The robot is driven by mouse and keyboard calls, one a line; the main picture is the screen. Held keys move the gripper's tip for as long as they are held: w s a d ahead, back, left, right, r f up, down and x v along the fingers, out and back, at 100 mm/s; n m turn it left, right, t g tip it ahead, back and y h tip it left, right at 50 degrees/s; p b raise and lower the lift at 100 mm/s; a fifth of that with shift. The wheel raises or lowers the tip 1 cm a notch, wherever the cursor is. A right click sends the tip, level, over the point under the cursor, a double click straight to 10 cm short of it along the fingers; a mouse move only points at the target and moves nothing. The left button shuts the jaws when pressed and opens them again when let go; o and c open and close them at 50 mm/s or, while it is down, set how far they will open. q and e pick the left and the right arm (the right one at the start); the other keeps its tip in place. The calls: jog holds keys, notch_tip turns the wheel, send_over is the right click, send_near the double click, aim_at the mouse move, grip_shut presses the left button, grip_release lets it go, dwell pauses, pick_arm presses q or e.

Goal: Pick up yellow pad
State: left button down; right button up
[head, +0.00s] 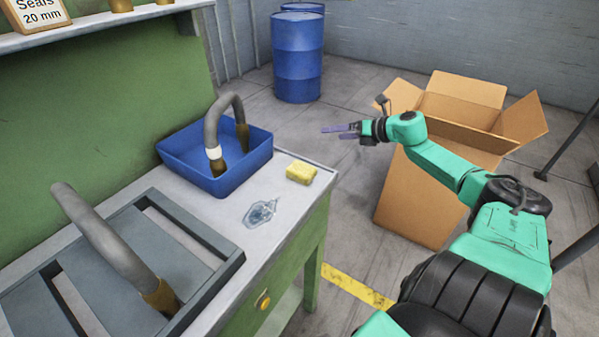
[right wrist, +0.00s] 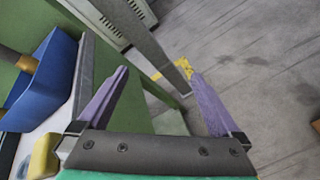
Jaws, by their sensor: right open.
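The yellow pad (head: 301,172) is a small block lying on the grey top of the green workbench (head: 290,214), near its right edge. It also shows in the right wrist view (right wrist: 44,156) at the lower left, beside the gripper's base. My right gripper (head: 336,134) is in the air beyond the bench's right edge, above and to the right of the pad and apart from it. Its two purple fingers (right wrist: 160,85) are spread with nothing between them. My left gripper is in neither view.
A blue bin (head: 222,184) holding a bent grey hose stands behind the pad. A liquid puddle (head: 262,212) lies in front of it. A grey rack (head: 175,238) with another hose is at left. An open cardboard box (head: 425,200) stands right; blue barrels (head: 298,60) are behind.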

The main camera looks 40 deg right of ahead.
jog(key=w+a+r+n+g+y, duration=0.1)
jog(key=a+r+n+g+y, duration=0.15)
jog(key=a+r+n, duration=0.65)
notch_tip(320, 180, up, 6)
jog(key=n+g+h+b, duration=0.1)
jog(key=n+g+h, duration=0.4)
jog(key=n, duration=0.6)
send_over(301, 169)
jog(key=w, duration=0.4)
jog(key=y, duration=0.2)
jog(key=s+a+r+n+g+h, duration=0.1)
jog(key=s+a+n+g+h, duration=0.3)
jog(key=s+a+n+h, duration=0.25)
jog(key=x, duration=0.4)
jog(key=w+d+p+x, duration=0.1)
jog(key=x, duration=0.8)
jog(key=shift+w+d+r, duration=0.15)
jog(key=shift+w+d, duration=0.05)
jog(key=shift+d, duration=0.05)
jog(key=shift+w+d+f, duration=0.15)
jog(key=shift+d+f, duration=0.05)
jog(key=shift+f, duration=0.2)
jog(key=shift+r+t, duration=0.1)
jog(key=shift+t, duration=0.15)
jog(key=c, duration=1.2)
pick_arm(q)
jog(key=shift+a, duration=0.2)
pick_arm(e)
notch_tip(301, 169, up, 20)
